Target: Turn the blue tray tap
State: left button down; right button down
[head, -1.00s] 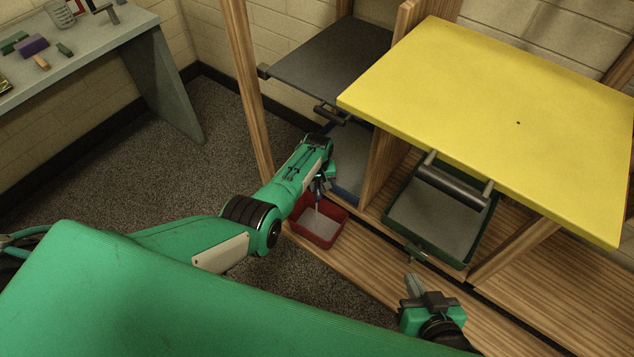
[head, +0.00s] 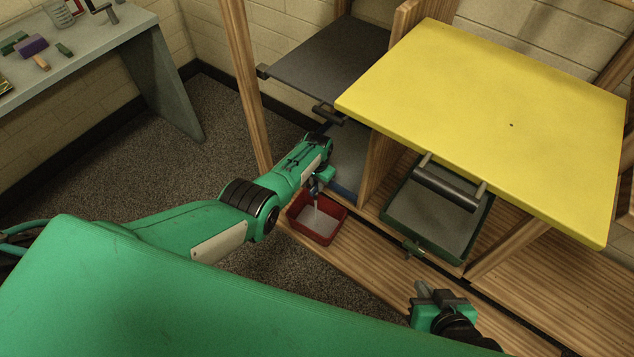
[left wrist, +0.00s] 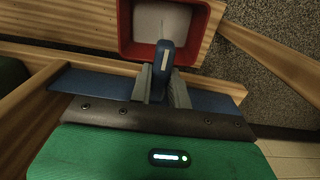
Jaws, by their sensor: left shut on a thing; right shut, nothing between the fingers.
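The blue tray (head: 346,192) sits low in the left bay of the wooden rack, mostly hidden by my left arm. Its blue wall also shows in the left wrist view (left wrist: 90,83). My left gripper (head: 317,184) is at the tray's front. In the left wrist view, its grey fingers (left wrist: 162,84) are shut on the blue tap handle (left wrist: 164,56), one on each side. A thin pale stream runs below the tap into the red bin (head: 293,212), which holds pale content. My right gripper (head: 425,294) is shut and empty near the front of the rack's base.
A green tray (head: 428,252) with a dark roller (head: 447,188) above it stands in the bay to the right. A large yellow board (head: 490,120) covers that bay. A dark grey board (head: 330,60) is at the upper left. A side table (head: 110,40) holds small tools.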

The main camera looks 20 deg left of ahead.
pick_arm(q)
jog(key=shift+s+m, duration=0.1)
jog(key=shift+m, duration=0.2)
pick_arm(e)
jog(key=shift+d, duration=0.1)
pick_arm(q)
jog(key=c, duration=1.3)
grip_release()
jog(key=shift+r, duration=0.1)
jog(key=shift+r, duration=0.15)
notch_tip(320, 180, up, 6)
jog(key=p, duration=0.4)
pick_arm(e)
jog(key=s+d+r+m+g+h, duration=0.1)
jog(key=s+d+r+g+h, duration=0.15)
jog(key=s+d+g, duration=0.35)
pick_arm(q)
jog(key=shift+r+p, duration=1.3)
jog(key=shift+r, duration=1.4)
pick_arm(e)
jog(key=x, duration=0.7)
jog(key=shift+w+d+f, duration=0.2)
jog(key=shift+w+d, duration=0.1)
jog(key=shift+d, duration=0.35)
